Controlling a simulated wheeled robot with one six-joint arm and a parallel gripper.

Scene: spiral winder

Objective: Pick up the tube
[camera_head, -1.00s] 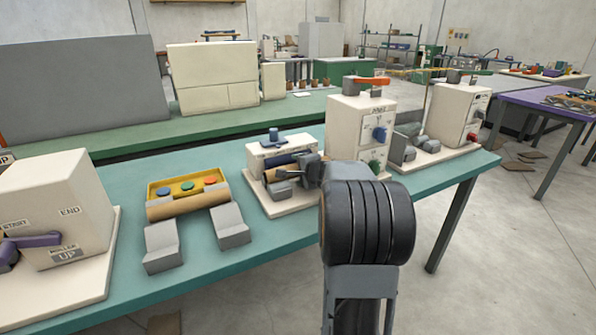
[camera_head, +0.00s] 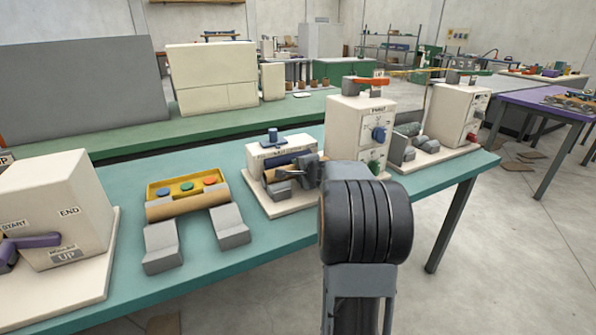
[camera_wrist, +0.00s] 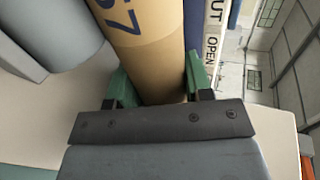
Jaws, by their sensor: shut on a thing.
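The tube (camera_wrist: 150,45) is a tan cardboard cylinder with dark blue figures on it. In the wrist view it runs between the two green fingers of my gripper (camera_wrist: 155,88), which is shut on it. In the head view, only a small tan part of the tube (camera_head: 269,177) shows at a cream machine with a dark roller (camera_head: 288,158). My gripper (camera_head: 284,179) is there too, largely hidden by my own arm. I cannot tell whether the tube still touches its grey supports (camera_head: 280,192).
A yellow button panel (camera_head: 186,187) with a tan roll in front and two grey blocks (camera_head: 229,230) stands to the left. A START/END box (camera_head: 65,205) is at far left. A cream box with a blue knob (camera_head: 358,128) stands close on the right. Teal tabletop (camera_head: 300,230) is bare in front.

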